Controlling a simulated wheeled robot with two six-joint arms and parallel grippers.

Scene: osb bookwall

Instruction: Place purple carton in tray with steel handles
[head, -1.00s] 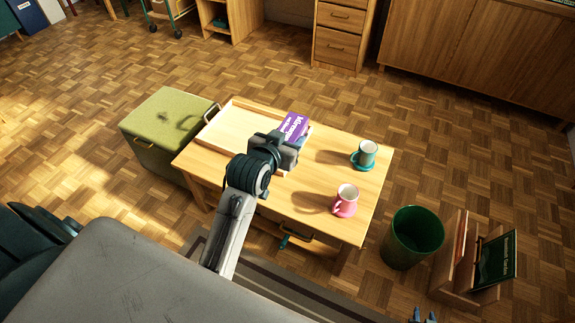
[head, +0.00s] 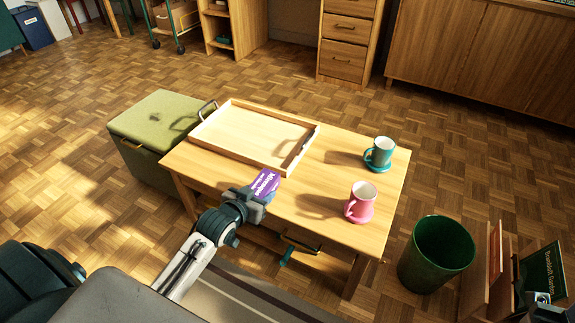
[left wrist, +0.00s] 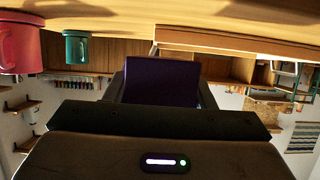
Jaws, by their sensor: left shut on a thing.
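The purple carton (head: 266,181) with white lettering is in my left gripper (head: 257,195), which is shut on it near the table's front edge, just in front of the tray. In the left wrist view the carton (left wrist: 160,80) shows as a dark purple block between the fingers. The wooden tray (head: 245,138) lies on the table behind the carton and is empty. A steel handle (head: 207,108) shows at its left end; its right end also has a handle. My right gripper (head: 540,300) shows only partly in the bottom right corner; its opening is unclear.
A teal mug (head: 380,153) and a pink mug (head: 361,202) stand on the table (head: 330,232) right of the tray. A green-topped box (head: 160,122) stands left of the table. A green bin (head: 436,252) and a book holder (head: 490,270) are at the right.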

